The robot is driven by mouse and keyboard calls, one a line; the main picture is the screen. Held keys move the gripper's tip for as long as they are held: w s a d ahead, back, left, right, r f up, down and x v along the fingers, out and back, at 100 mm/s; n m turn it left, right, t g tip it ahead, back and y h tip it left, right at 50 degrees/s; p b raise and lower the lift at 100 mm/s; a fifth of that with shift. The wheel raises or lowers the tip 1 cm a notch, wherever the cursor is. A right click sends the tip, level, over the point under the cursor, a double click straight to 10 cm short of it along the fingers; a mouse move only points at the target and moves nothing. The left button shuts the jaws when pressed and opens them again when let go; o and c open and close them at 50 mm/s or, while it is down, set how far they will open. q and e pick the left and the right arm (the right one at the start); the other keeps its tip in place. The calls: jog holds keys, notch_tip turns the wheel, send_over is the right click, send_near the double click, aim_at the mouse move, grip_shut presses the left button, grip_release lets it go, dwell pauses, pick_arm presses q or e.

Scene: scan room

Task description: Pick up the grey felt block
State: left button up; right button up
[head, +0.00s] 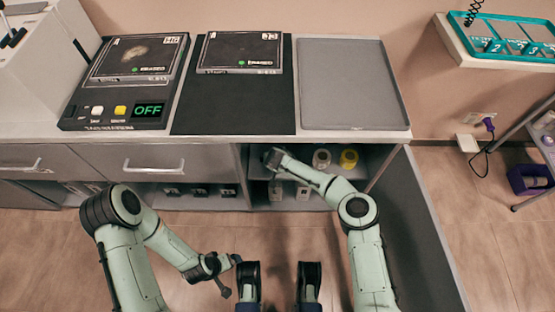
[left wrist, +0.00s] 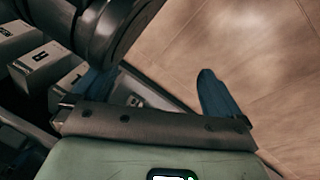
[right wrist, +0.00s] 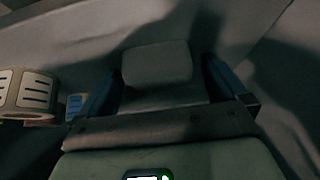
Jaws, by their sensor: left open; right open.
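A plain grey block, which looks like the grey felt block (right wrist: 157,62), stands in the dim cabinet in the right wrist view. My right gripper (right wrist: 160,85) is open, with one blue finger to each side of the block's lower part. I cannot tell whether the fingers touch it.
The open cabinet door (head: 410,220) is right of my right arm. A grey tray (head: 352,85) lies on the counter.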

jog(key=c, duration=1.1)
jog(key=shift+r, duration=0.1)
jog(key=shift+r, duration=0.2)
notch_tip(320, 180, up, 4)
jog(key=shift+f+p, duration=0.15)
jog(key=shift+p, duration=0.55)
jog(key=s+p, duration=0.1)
jog(key=s, duration=0.2)
jog(key=shift+s+f, duration=0.1)
jog(key=shift+s, duration=0.15)
pick_arm(q)
jog(key=s+d+r+p, duration=0.1)
jog(key=d+r+p, duration=0.1)
jog(key=r, duration=0.4)
jog(key=shift+s+d+r+m+h, duration=0.15)
jog(key=shift+s+d+m+h, duration=0.15)
jog(key=shift+s+d+h, duration=0.15)
pick_arm(e)
jog(key=s, duration=1.4)
jog(key=shift+s+f, duration=0.25)
